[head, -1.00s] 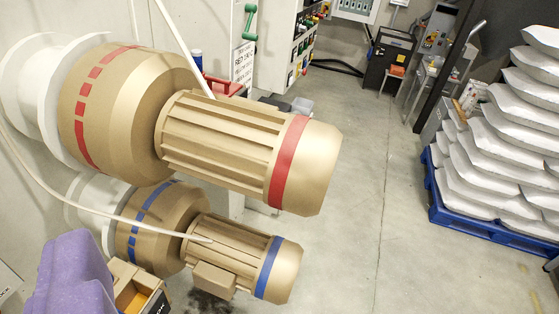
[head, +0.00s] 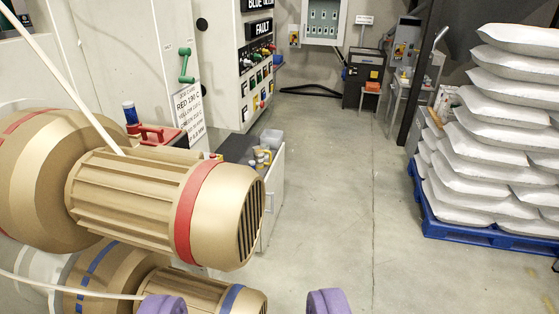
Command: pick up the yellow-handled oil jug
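My gripper (head: 245,304) shows at the bottom edge as two purple fingertips set wide apart, with nothing visible between them.
A large gold motor with a red band (head: 165,205) fills the left, above a blue-banded motor (head: 195,288). A red toolbox (head: 160,135) sits behind. Stacked white sacks on a blue pallet (head: 480,233) stand at right. The concrete floor (head: 330,200) between is open.

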